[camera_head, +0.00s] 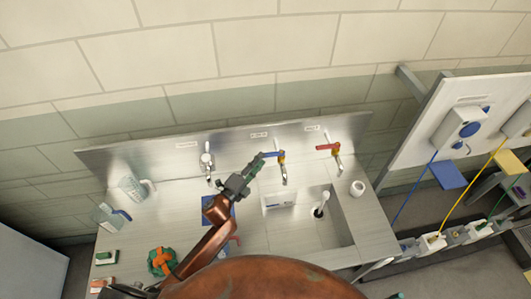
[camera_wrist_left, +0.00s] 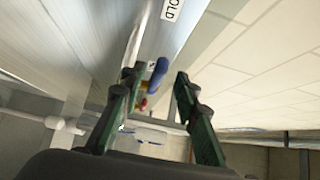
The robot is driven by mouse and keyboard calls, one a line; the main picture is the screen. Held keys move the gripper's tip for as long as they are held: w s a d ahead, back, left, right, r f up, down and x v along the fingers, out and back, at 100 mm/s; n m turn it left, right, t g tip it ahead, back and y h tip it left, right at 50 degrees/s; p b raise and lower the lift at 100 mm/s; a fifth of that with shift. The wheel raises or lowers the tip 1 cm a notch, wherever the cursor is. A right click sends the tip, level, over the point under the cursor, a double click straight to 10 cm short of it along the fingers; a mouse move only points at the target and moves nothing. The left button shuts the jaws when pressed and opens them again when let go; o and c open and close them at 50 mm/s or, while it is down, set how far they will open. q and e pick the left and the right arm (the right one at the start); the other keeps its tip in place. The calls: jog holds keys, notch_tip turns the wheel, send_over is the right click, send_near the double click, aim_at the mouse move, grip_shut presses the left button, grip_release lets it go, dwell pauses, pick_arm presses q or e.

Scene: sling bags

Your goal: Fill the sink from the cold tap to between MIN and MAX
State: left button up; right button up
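The cold tap's blue lever (camera_head: 271,154) sits on the steel splashback, with its spout (camera_head: 284,174) pointing down toward the sink. My left gripper (camera_head: 258,165) is just left of the lever. In the left wrist view its green fingers (camera_wrist_left: 160,88) are apart, with the blue lever (camera_wrist_left: 158,73) showing between and beyond them; contact cannot be told. A COLD label (camera_wrist_left: 173,8) shows above. MIN and MAX marks and any water are too small to tell. My right gripper is not in view.
A red-levered tap (camera_head: 328,147) stands right of the cold tap, another tap (camera_head: 207,162) left. A white cup (camera_head: 357,188) is by the basin's right edge.

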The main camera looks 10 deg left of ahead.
aim_at(272, 154)
pick_arm(q)
jog(key=x, duration=0.3)
jog(key=shift+a, duration=0.1)
jog(key=shift+w+d+p, duration=0.3)
jog(key=shift+w, duration=0.15)
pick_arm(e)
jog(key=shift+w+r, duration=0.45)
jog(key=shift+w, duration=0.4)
pick_arm(q)
jog(key=shift+c, duration=0.4)
grip_shut()
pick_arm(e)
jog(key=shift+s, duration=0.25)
pick_arm(q)
jog(key=shift+f, duration=0.1)
